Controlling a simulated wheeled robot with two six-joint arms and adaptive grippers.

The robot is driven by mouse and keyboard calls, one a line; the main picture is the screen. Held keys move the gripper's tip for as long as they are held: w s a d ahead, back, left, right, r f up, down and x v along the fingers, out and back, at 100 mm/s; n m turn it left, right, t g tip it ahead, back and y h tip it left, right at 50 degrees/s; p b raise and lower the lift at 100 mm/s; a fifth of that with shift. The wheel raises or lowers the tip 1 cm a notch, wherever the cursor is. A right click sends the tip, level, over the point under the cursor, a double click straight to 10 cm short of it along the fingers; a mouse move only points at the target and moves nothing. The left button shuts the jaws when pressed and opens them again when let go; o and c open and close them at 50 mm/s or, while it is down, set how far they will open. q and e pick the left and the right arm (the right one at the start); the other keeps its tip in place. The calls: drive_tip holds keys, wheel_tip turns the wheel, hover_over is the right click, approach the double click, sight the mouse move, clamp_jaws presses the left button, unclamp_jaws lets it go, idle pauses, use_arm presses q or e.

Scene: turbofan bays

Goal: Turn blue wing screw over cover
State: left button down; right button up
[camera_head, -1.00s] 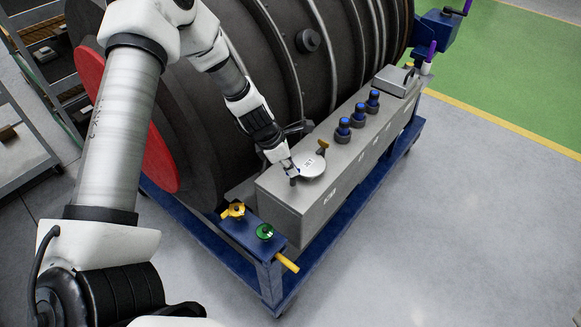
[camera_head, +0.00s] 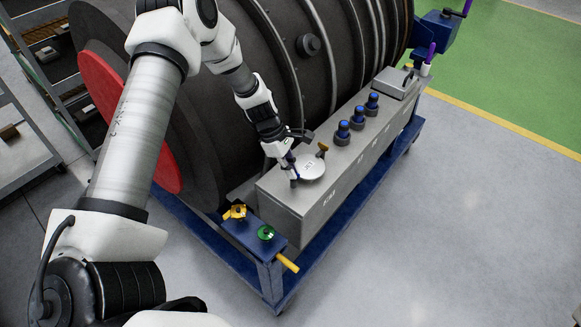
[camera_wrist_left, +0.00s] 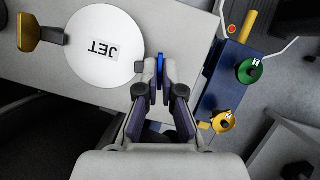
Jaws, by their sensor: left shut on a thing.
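The round white cover marked JET (camera_head: 311,168) lies on top of the grey box (camera_head: 330,212); it also shows in the left wrist view (camera_wrist_left: 103,48). The blue wing screw (camera_wrist_left: 160,66) stands at the cover's edge, on the side toward the blue end bracket. My left gripper (camera_wrist_left: 160,76) points down at it, with its fingers shut on the blue wing. In the head view the left gripper (camera_head: 293,173) hides most of the screw. A yellow-brown wing screw (camera_wrist_left: 40,34) stands at the opposite edge of the cover. My right gripper does not show.
Several blue-topped dark fittings (camera_head: 357,117) stand farther along the box. The blue bracket (camera_head: 246,233) carries a yellow knob (camera_head: 236,212), a green knob (camera_head: 266,232) and a yellow handle (camera_head: 286,262). The large dark engine casing (camera_head: 215,100) rises behind the box.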

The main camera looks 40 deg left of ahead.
use_arm(q)
drive_tip(key=shift+f+m+g, duration=0.15)
drive_tip(key=shift+m+g, duration=0.45)
drive_tip(key=shift+m, duration=0.8)
drive_tip(key=shift+d, duration=0.1)
drive_tip(key=c, duration=1.3)
unclamp_jaws()
drive_tip(key=shift+c, duration=0.2)
drive_tip(key=v, duration=1.2)
drive_tip(key=shift+w+d, duration=0.1)
